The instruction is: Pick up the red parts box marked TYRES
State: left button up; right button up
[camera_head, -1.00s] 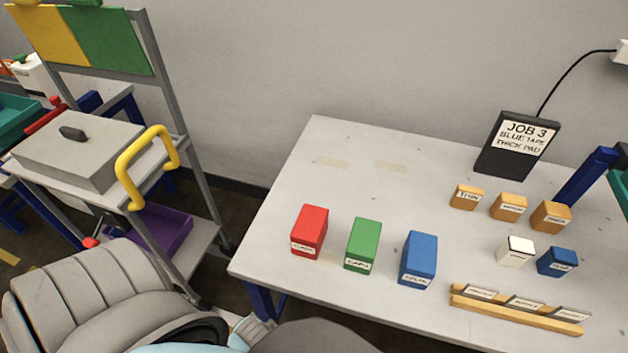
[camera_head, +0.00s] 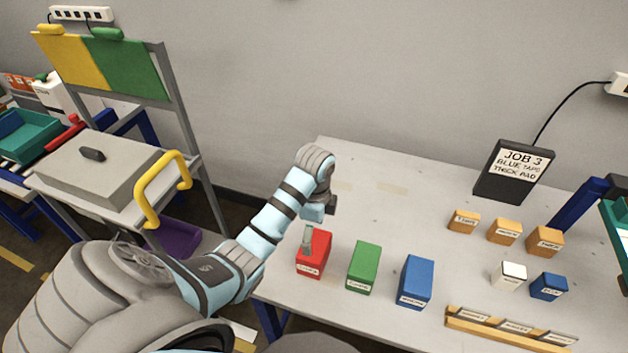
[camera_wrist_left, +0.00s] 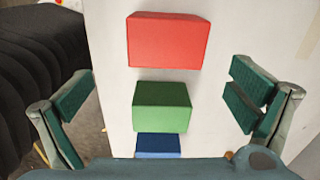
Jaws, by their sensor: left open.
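The red parts box (camera_head: 314,256) stands at the table's near left, its white label facing the front edge; the print is too small to read surely. It also shows in the left wrist view (camera_wrist_left: 168,40), at the top middle. My left gripper (camera_head: 309,238) is over the red box in the head view, covering part of its top. In the left wrist view my left gripper (camera_wrist_left: 160,100) is open and empty, its green-padded fingers wide apart with the green box between them in the picture. My right gripper is not in view.
A green box (camera_head: 363,267) and a blue box (camera_head: 416,281) stand to the right of the red one. Several small orange, white and blue blocks, a labelled rack (camera_head: 510,327) and a dark job sign (camera_head: 513,170) are farther right. The table's back left is clear.

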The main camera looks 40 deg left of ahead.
aim_at(314, 252)
pick_arm(q)
jog(key=shift+m, duration=0.4)
jog(key=f+b, duration=0.4)
jog(key=shift+w+a+f+b, duration=0.15)
jog(key=shift+w+a+b, duration=0.05)
jog(key=shift+w+b, duration=0.15)
jog(key=f+b, duration=0.1)
jog(key=f, duration=0.8)
jog(key=shift+a, duration=0.2)
jog(key=shift+w, duration=0.1)
jog(key=c, duration=1.1)
jog(key=shift+r, duration=0.15)
